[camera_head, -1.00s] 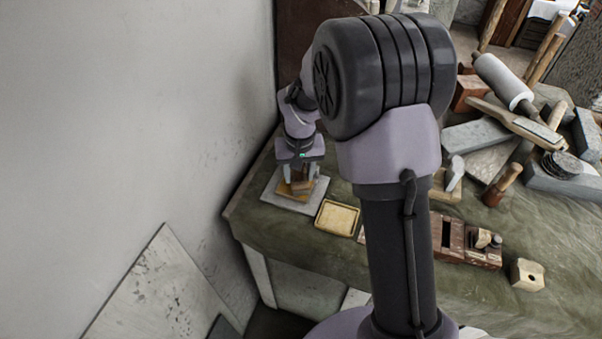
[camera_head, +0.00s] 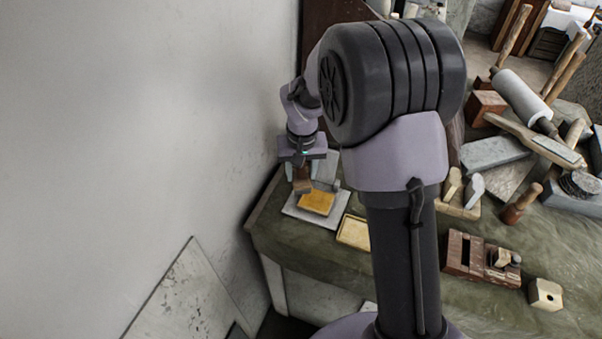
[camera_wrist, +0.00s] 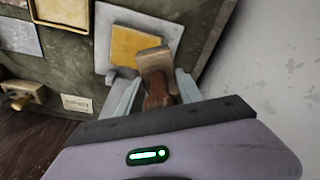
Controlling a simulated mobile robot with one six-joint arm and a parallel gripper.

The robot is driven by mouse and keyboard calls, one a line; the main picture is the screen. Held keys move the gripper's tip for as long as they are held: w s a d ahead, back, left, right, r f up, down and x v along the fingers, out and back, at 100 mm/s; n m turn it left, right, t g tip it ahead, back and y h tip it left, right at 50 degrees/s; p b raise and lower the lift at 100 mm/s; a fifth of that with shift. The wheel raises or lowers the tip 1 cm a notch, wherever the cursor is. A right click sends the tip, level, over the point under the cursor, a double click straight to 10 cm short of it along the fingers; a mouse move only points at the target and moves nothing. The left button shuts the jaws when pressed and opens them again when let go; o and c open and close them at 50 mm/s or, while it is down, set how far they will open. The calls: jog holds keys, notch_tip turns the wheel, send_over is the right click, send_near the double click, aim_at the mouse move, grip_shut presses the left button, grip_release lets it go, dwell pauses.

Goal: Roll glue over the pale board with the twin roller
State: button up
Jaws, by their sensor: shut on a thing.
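My gripper (camera_head: 302,171) is shut on the twin roller (camera_head: 302,185), a brown wooden tool, at the far left of the bench. In the wrist view, the roller's block (camera_wrist: 154,60) shows beyond the fingers and its darker handle (camera_wrist: 159,91) between them. The board (camera_head: 316,204) shows as an orange-yellow rectangle on a larger light grey slab (camera_head: 290,210). In the wrist view the roller overlaps the lower right edge of the board (camera_wrist: 130,42). I cannot tell whether it touches the board. The roller's underside is hidden.
A shallow yellowish tray (camera_head: 354,232) lies just right of the slab. The wall (camera_head: 150,120) stands close on the left. A wooden plane (camera_head: 482,258), a small pale block (camera_head: 545,294) and a cluttered pile of tools fill the right of the bench.

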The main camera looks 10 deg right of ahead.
jog(key=shift+r+p, duration=1.4)
jog(key=shift+r, duration=0.7)
